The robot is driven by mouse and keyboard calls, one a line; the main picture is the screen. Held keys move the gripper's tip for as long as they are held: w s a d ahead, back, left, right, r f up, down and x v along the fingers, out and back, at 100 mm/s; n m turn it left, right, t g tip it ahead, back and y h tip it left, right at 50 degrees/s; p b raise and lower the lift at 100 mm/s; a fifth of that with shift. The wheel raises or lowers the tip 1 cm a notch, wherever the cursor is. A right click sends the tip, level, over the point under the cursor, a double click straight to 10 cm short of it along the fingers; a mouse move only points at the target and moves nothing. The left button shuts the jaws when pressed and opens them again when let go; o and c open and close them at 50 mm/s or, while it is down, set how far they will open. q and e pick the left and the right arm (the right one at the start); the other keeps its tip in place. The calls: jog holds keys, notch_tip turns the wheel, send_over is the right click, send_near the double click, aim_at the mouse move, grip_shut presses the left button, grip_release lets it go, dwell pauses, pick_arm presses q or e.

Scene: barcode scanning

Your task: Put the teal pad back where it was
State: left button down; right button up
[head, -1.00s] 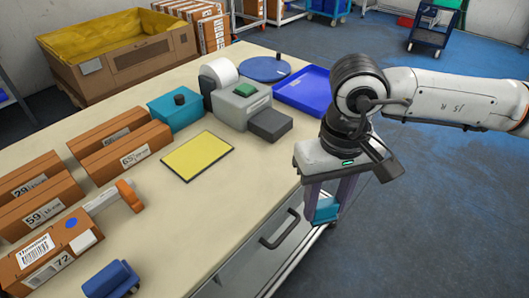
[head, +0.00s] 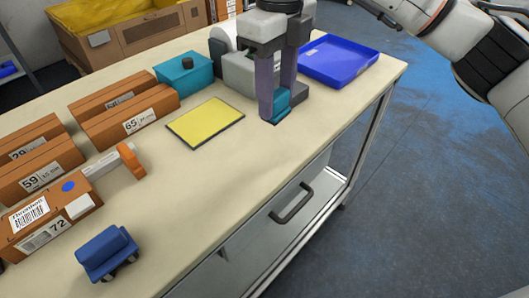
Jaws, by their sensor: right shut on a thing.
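My right gripper (head: 276,106) points down over the table, in front of the grey label printer (head: 236,70). It is shut on the teal pad (head: 282,99), which shows low between its fingers. The fingertips are at or just above the table top; I cannot tell whether the pad touches it. The dark grey block beside the printer is mostly hidden behind the gripper. My left gripper is not in view.
A yellow pad (head: 205,121) lies left of the gripper, with a teal box (head: 184,74) behind it. A blue tray (head: 338,60) is to the right. Orange boxes (head: 130,118), an orange-handled tool (head: 131,160) and a blue device (head: 107,252) are at left. The front middle of the table is clear.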

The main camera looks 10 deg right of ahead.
jog(key=f+m, duration=0.1)
jog(key=a+f+m, duration=0.1)
jog(key=f+m, duration=0.1)
jog(key=a+f+m, duration=0.1)
jog(key=m, duration=0.1)
jog(key=shift+w+f+b, duration=0.15)
jog(key=shift+w+b, duration=0.1)
jog(key=shift+b, duration=0.1)
jog(key=shift+f, duration=2.25)
jog(key=shift+f, duration=0.15)
jog(key=o, duration=1.1)
